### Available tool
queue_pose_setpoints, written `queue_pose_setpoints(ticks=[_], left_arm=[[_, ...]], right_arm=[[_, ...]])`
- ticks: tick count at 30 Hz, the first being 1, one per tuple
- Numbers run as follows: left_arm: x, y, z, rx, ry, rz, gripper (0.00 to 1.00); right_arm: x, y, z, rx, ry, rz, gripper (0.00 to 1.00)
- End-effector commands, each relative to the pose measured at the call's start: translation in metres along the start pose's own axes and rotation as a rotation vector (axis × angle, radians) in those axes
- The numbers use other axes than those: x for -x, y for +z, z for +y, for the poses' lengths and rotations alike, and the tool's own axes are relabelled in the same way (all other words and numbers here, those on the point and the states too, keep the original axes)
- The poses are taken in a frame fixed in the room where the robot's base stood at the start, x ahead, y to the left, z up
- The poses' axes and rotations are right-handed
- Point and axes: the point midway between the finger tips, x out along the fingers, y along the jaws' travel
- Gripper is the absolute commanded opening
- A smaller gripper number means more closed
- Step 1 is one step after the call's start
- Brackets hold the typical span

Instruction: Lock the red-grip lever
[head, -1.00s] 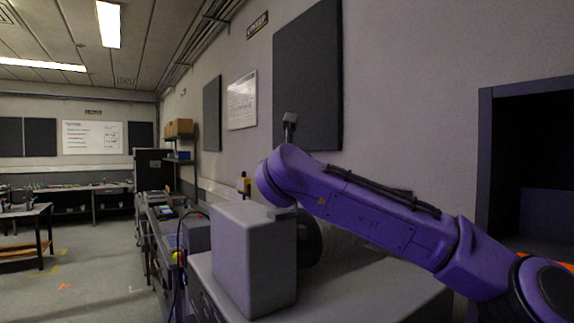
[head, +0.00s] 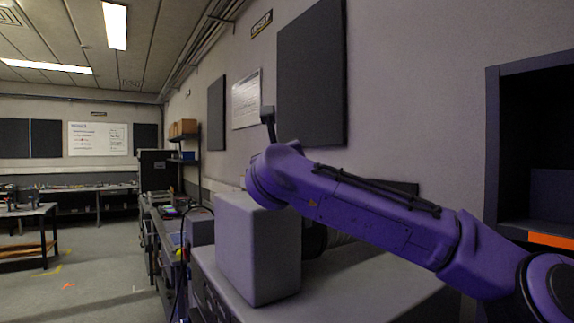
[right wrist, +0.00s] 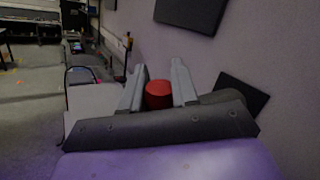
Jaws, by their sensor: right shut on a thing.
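The red grip (right wrist: 158,95) of the lever shows in the right wrist view as a short red cylinder. My right gripper (right wrist: 158,84) has one finger on each side of it and is shut on it. The rest of the lever is hidden behind the dark gripper body. In the head view my purple right arm reaches in from the right, and its gripper and the red grip are hidden behind the arm and the grey box. Whether the lever is locked cannot be told. My left gripper is in neither view.
A grey box (head: 259,250) stands on a grey bench (head: 370,292), close under my right wrist. The wall with dark panels (head: 311,75) runs behind the arm. A dark recess (head: 540,150) is at right. Open floor (head: 100,275) lies at left.

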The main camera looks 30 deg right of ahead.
Motion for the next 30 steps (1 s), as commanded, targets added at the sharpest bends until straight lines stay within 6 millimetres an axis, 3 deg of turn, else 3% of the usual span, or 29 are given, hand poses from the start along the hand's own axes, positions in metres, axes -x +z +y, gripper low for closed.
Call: queue_pose_setpoints(ticks=[3, 12, 30], left_arm=[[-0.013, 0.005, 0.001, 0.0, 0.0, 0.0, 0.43], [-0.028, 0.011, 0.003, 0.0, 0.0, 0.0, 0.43], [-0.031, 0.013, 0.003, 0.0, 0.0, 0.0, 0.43]], right_arm=[[0.005, -0.002, 0.008, 0.069, -0.005, -0.045, 0.0], [0.012, 0.002, 0.019, 0.201, -0.015, -0.13, 0.0], [0.014, 0.004, 0.022, 0.249, -0.018, -0.161, 0.0]])
